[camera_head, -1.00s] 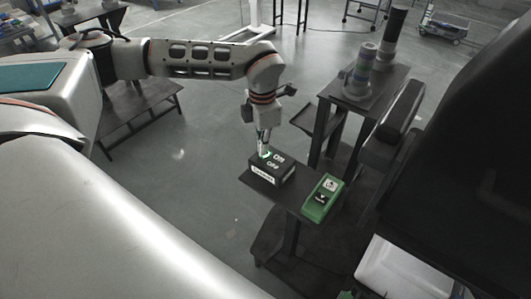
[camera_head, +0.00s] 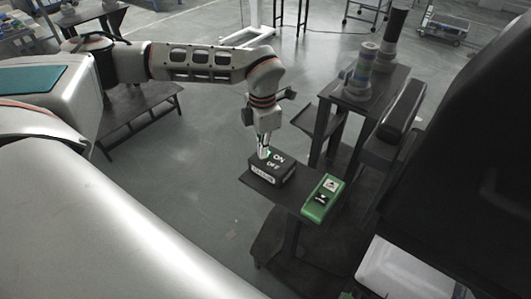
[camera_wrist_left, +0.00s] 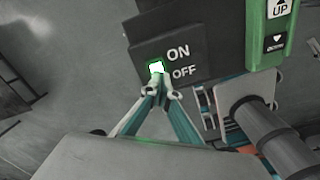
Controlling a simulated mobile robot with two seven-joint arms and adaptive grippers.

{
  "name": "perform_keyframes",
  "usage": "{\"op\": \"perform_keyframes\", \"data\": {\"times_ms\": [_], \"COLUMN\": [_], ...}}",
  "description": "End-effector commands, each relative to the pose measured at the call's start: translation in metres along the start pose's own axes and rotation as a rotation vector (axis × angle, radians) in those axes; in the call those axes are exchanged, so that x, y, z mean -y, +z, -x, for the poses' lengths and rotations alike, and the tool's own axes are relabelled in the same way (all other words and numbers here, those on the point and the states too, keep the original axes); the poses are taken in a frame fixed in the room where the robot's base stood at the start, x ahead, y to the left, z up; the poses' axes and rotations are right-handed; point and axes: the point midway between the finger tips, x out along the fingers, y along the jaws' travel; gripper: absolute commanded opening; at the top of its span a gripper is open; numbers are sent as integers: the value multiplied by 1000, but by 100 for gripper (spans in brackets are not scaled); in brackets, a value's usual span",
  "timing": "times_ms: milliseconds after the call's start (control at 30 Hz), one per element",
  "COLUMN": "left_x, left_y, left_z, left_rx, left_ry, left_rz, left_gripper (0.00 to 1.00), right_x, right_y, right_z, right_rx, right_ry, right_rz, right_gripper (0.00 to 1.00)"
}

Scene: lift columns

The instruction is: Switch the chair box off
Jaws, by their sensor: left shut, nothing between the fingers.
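A black box (camera_head: 284,176) marked ON and OFF sits on a small dark shelf in the head view; the label on its front is too small to read. The same box shows in the left wrist view (camera_wrist_left: 205,48). A white switch with a lit green rim (camera_wrist_left: 156,67) is on its top, beside the ON and OFF words. My left gripper (camera_head: 263,154) points down at this switch. Its fingertips (camera_wrist_left: 161,90) are together and empty, at the switch's lower edge in the wrist view; I cannot tell whether they touch it. My right gripper is not in view.
A green control box (camera_head: 318,208) with up and down buttons is on the same shelf, right of the black box. A dark table (camera_head: 390,82) with cylindrical parts stands behind to the right. Open floor (camera_head: 200,190) lies left of the shelf.

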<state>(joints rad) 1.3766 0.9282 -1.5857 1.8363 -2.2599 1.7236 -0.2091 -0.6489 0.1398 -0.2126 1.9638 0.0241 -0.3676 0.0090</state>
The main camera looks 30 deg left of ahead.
Motion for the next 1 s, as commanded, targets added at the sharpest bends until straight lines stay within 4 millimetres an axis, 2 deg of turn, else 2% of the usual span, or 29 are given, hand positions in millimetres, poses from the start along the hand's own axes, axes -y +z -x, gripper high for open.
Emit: {"op": "perform_keyframes", "data": {"times_ms": [267,1000], "left_x": [0,0], "left_y": [-1,0], "left_z": [4,58], "left_rx": [-2,0], "left_ry": [0,0], "left_rz": [-1,-1], "left_gripper": [0,0], "right_x": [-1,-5], "right_y": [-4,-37], "right_z": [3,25], "right_rx": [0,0], "right_ry": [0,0], "right_rz": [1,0], "right_gripper": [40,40]}}
